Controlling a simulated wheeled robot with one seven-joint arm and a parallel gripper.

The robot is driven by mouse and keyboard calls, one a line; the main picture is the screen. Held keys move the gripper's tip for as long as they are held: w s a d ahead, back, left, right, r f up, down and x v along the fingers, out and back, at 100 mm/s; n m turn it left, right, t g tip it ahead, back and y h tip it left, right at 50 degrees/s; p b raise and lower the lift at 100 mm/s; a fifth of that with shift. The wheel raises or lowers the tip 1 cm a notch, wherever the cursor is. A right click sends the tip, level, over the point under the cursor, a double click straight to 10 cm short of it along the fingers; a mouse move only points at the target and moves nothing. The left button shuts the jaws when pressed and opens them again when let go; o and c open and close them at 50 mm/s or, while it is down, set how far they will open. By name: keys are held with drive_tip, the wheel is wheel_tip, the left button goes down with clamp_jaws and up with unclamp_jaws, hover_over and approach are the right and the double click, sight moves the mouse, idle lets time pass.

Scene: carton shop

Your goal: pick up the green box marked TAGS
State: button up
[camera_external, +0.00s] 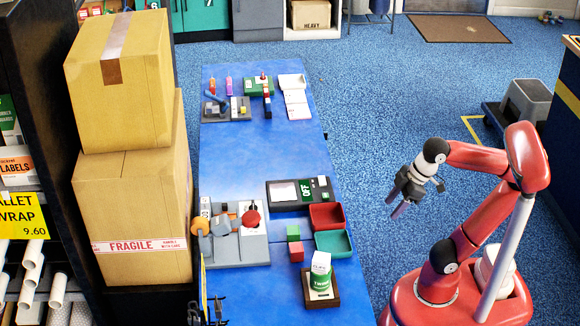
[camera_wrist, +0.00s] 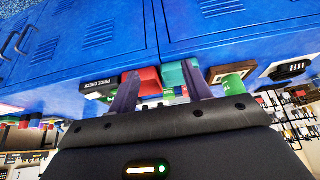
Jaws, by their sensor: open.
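In the external view a small green box (camera_external: 293,232) sits on the blue counter, just behind a red box (camera_external: 297,252). I cannot read its marking there. In the wrist view a small green box (camera_wrist: 169,94) with white marks shows between my fingers, in the distance, too small to read. My gripper (camera_external: 398,207) is open and empty, held in the air right of the counter and apart from everything on it. Its two fingers also show in the wrist view (camera_wrist: 163,68).
A red tray (camera_external: 326,207) and a teal tray (camera_external: 346,243) stand right of the green box. A green-and-white TWINE container (camera_external: 320,283) stands on a brown board in front. A grey machine (camera_external: 243,252) is to the left. Floor between counter and base is clear.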

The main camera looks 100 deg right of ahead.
wheel_tip(320, 180, up, 4)
drive_tip(key=g+b, duration=0.1)
drive_tip(key=b, duration=0.2)
hover_over(294, 230)
drive_tip(key=s, duration=0.2)
drive_tip(key=shift+m, duration=0.3)
drive_tip(key=s+x, duration=0.1)
drive_tip(key=x, duration=0.3)
drive_tip(key=s+b+x, duration=0.1)
drive_tip(key=x, duration=0.3)
drive_tip(key=f+b+x, duration=0.1)
drive_tip(key=x, duration=0.3)
drive_tip(key=shift+s+f, duration=0.25)
drive_tip(key=shift+f, duration=0.2)
drive_tip(key=c, duration=0.8)
drive_tip(key=shift+o, duration=0.2)
drive_tip(key=shift+r, duration=0.2)
